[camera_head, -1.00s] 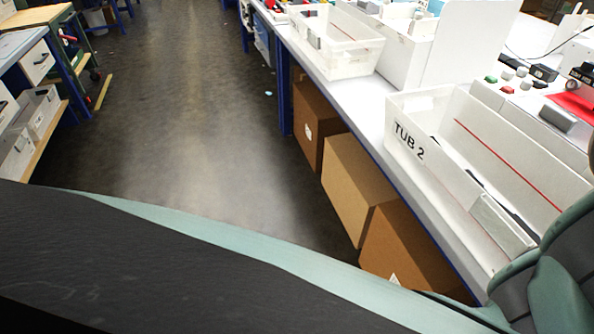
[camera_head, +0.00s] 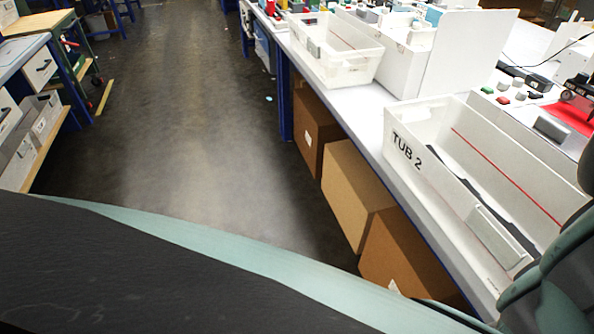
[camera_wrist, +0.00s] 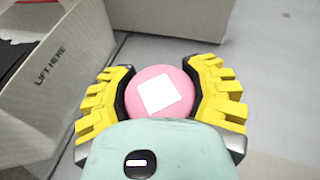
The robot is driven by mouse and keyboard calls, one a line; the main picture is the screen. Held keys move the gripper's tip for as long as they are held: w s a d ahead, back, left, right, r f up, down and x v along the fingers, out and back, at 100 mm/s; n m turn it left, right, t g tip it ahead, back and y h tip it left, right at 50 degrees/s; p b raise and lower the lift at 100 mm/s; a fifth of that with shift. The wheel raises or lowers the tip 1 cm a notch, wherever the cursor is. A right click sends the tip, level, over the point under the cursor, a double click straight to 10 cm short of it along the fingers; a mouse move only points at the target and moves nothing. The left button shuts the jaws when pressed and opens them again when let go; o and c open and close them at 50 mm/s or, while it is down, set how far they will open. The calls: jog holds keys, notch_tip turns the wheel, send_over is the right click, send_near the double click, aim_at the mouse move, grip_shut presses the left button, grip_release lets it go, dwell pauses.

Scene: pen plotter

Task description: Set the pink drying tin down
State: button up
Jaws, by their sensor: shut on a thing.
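The pink drying tin (camera_wrist: 180,105) is a round pink thing with a white square label on top, in the middle of the wrist view. My gripper (camera_wrist: 163,90) is shut on it, with a yellow ribbed finger at each side. A grey surface lies beyond and to the right of the tin. I cannot tell whether the tin touches that surface. The tin and the fingers do not show in the head view.
A tub wall (camera_wrist: 60,75) marked "LIFT HERE" stands left of my gripper. In the head view, tub 2 (camera_head: 407,147) and another white tub (camera_head: 345,70) stand on the bench (camera_head: 425,200). Cardboard boxes (camera_head: 350,190) sit beneath. The grey surface at right looks clear.

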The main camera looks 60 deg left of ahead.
jog(key=shift+f, duration=0.15)
jog(key=o, duration=1.4)
jog(key=shift+c, duration=0.2)
jog(key=shift+r, duration=0.2)
jog(key=b+v, duration=0.2)
jog(key=v, duration=0.8)
jog(key=shift+s+d, duration=0.1)
jog(key=shift+s, duration=0.25)
jog(key=shift+s+r, duration=0.35)
jog(key=shift+s, duration=0.3)
